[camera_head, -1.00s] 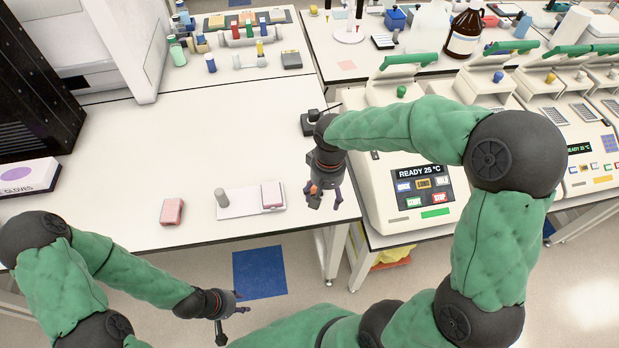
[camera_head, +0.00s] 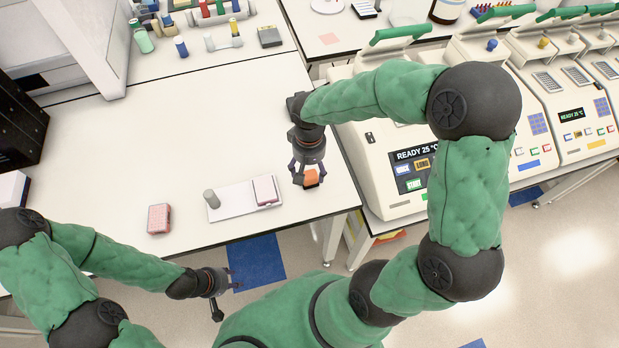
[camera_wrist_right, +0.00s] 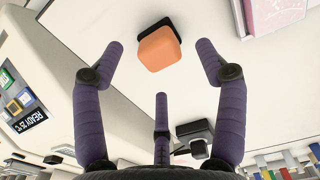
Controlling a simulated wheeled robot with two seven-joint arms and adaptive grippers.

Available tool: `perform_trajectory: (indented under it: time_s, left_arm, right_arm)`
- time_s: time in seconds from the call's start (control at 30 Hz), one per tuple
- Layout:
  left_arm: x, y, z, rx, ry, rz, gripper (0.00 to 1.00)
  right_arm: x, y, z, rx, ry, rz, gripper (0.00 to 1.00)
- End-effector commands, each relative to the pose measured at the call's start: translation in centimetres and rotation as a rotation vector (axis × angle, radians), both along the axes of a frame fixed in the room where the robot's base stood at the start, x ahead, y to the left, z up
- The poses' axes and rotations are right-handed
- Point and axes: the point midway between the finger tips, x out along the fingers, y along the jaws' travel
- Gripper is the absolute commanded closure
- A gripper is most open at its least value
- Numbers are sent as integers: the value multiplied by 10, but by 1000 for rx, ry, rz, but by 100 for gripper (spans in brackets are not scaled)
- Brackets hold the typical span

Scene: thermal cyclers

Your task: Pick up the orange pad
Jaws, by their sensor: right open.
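The orange pad (camera_head: 311,178) lies on the white table near its right front corner. It also shows in the right wrist view (camera_wrist_right: 158,50), with a black part along its edge. My right gripper (camera_head: 306,180) is over the table right at the pad. In the right wrist view its purple fingers (camera_wrist_right: 160,50) are spread wide, with the pad between and a little beyond their tips; I see no finger touching it. My left gripper (camera_head: 232,280) is low at the front, off the table edge and away from the pad; its finger opening is too small to judge.
A white tray (camera_head: 235,206) with a pink box (camera_head: 265,190) and a grey cylinder (camera_head: 211,198) stands left of the pad. Another pink box (camera_head: 158,218) lies farther left. A thermal cycler (camera_head: 385,175) is close on the right. The table's middle is clear.

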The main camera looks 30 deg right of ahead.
Motion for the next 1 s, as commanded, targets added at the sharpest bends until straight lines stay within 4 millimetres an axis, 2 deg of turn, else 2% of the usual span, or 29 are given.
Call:
perform_trajectory:
  time_s: [0.33, 0.6, 0.63, 0.83, 0.87, 1.0]
  left_arm:
    - [0, 0, -10, 0, 0, 0, 60]
    - [0, 0, -10, 0, 0, 0, 60]
    - [0, 0, -10, 0, 0, 0, 60]
    - [0, 0, -10, 0, 0, 0, 60]
    - [0, 0, -10, 0, 0, 0, 60]
    - [0, 0, -10, 0, 0, 0, 60]
  right_arm:
    - [3, -4, -44, 1, 4, 0, 27]
    - [4, -4, -49, 0, 1, 0, 27]
    - [4, -4, -49, 0, 1, 0, 30]
    - [4, -4, -49, 0, 1, 0, 87]
    - [4, -4, -49, 0, 1, 0, 91]
    - [4, -4, -49, 0, 1, 0, 92]
